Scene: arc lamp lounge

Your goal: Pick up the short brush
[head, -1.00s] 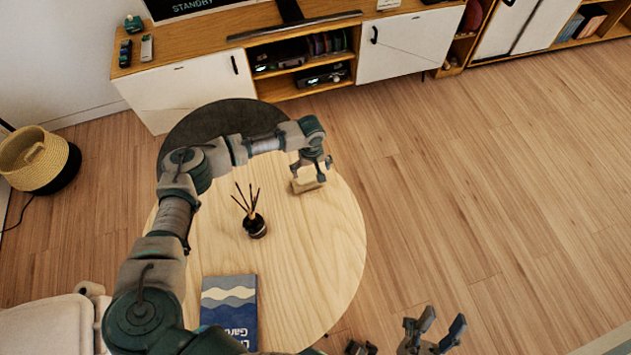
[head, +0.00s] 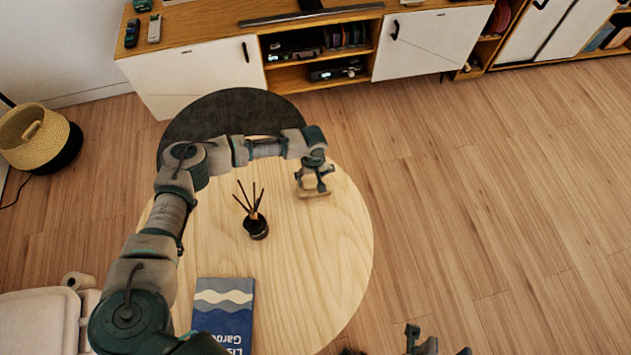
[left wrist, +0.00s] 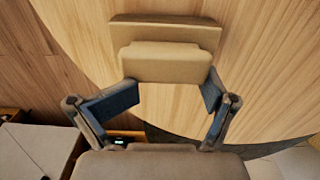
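The short brush, a small tan block on a wider flat part (head: 313,193), lies on the round wooden table (head: 290,270) near its far right edge. My left gripper (head: 318,184) is over it and partly covers it in the head view. In the left wrist view the brush (left wrist: 165,62) lies just beyond the fingers of my left gripper (left wrist: 167,98). Those fingers are spread apart with bare table between them. Whether they touch the brush is not clear. My right gripper (head: 437,345) shows only partly at the bottom edge, its fingers apart and away from the table.
A dark reed diffuser with several sticks (head: 256,228) stands mid-table, below my left forearm. A blue book (head: 224,312) lies near the front. A dark round surface (head: 225,112) adjoins the table behind. A media cabinet (head: 190,75) stands at the back; floor at right is clear.

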